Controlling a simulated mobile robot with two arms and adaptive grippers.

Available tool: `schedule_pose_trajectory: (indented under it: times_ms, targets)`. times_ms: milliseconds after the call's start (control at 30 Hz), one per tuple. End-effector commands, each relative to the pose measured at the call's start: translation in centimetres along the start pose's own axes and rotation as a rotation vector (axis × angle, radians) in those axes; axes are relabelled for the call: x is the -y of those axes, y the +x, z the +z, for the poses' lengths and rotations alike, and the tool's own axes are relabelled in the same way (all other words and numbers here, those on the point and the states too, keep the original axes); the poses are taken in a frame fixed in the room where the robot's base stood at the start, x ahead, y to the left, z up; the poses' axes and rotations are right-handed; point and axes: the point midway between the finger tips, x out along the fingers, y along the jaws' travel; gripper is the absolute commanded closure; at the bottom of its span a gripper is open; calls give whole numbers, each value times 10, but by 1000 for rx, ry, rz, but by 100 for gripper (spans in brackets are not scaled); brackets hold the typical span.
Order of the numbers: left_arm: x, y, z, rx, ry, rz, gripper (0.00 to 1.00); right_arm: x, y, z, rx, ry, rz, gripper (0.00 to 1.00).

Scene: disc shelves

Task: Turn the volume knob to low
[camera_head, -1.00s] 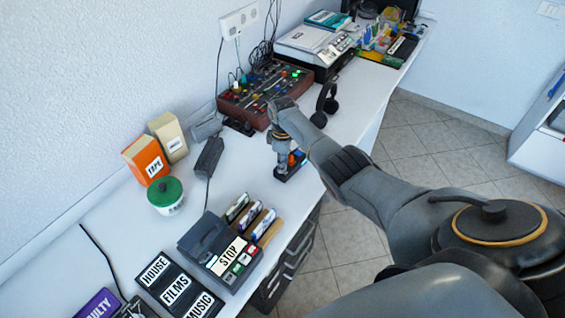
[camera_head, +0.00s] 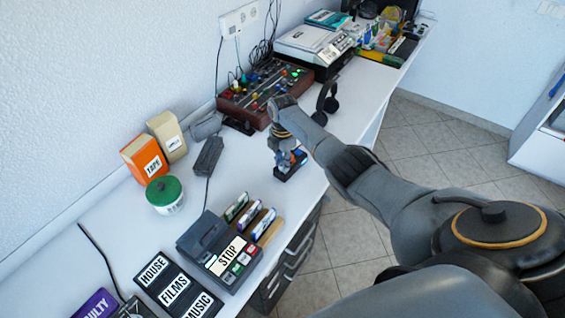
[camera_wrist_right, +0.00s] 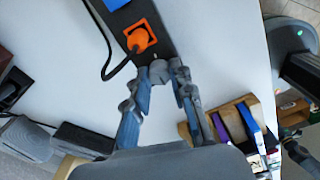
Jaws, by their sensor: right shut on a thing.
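My right gripper (camera_head: 284,166) is down at a small black box (camera_head: 291,174) near the table's front edge in the head view. In the right wrist view, the box (camera_wrist_right: 166,45) carries an orange fitting (camera_wrist_right: 139,38) with a black cable and a blue part (camera_wrist_right: 115,3). The right gripper (camera_wrist_right: 162,76) is shut on a small grey knob-like thing (camera_wrist_right: 158,70) at the near end of the box. The fingertips hide much of it, so I cannot read its setting.
A brown mixer (camera_head: 265,92) with several coloured knobs stands behind, and black headphones (camera_head: 327,102) lie beside it. A grey device labelled STOP (camera_head: 205,238) and a rack of several small boxes (camera_head: 270,232) stand nearer.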

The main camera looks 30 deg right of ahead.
Motion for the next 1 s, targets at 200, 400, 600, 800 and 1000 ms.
schedule_pose_trajectory:
  times_ms: [200, 400, 600, 800, 1000]
  targets:
    - [0, 2, 0, 0, 0, 0, 60, 1, 1, 0, 0, -97, -2, 100]
    - [0, 3, 0, 0, 0, 0, 60, 1, 0, 0, -1, -138, -2, 100]
    - [0, 3, 0, 0, 0, 0, 60, 1, 0, 0, -1, -148, -2, 100]
    - [0, 3, 0, 0, 0, 0, 60, 1, 0, 0, -1, -147, -2, 100]
    - [0, 3, 0, 0, 0, 0, 60, 1, 0, 0, -1, -147, -2, 53]
